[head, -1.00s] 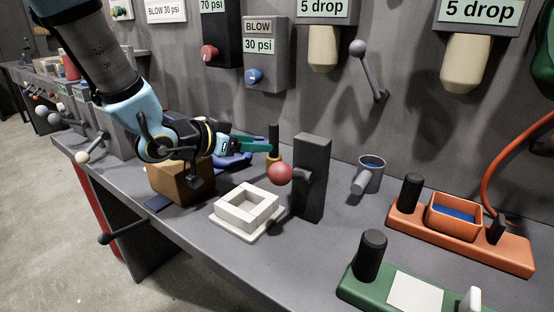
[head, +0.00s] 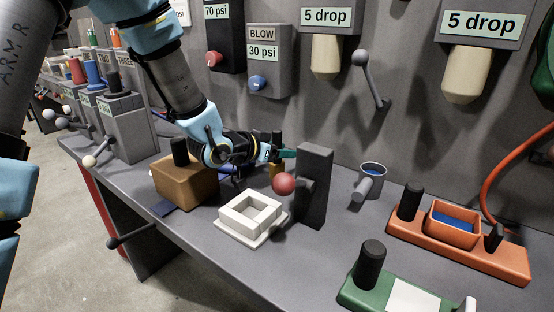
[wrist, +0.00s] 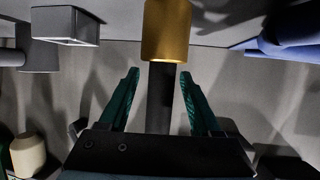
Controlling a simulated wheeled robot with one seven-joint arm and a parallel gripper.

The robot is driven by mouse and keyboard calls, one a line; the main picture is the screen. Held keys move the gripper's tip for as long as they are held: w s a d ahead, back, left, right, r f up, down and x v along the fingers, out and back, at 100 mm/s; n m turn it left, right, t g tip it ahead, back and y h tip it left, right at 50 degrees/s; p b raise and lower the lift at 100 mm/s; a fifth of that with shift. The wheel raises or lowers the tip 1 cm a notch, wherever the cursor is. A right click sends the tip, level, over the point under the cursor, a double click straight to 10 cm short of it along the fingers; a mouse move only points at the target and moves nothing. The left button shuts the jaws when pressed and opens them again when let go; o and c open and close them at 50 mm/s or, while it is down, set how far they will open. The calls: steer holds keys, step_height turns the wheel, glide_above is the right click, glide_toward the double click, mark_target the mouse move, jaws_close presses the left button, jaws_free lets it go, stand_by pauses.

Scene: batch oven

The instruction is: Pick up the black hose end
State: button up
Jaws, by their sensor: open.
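The black hose end shows in the wrist view as a black upright piece (wrist: 160,92) joined to a brass-coloured collar (wrist: 166,30). In the head view its brass part (head: 277,169) stands on the bench behind the red ball, partly hidden by my gripper. My gripper (wrist: 160,76) is open, with one green finger on each side of the black piece and a visible gap on both sides. In the head view my green fingertips (head: 287,153) are level with the upper part of the piece, just left of the dark post.
A dark post (head: 314,185) with a red ball knob (head: 284,184) stands close in front of my gripper. A white square frame (head: 225,221) and a brown block (head: 188,188) sit nearer. Blue things (wrist: 290,35) lie beside the collar.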

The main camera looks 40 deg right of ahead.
steer(key=shift+c, duration=0.3)
jaws_close()
stand_by(0.3)
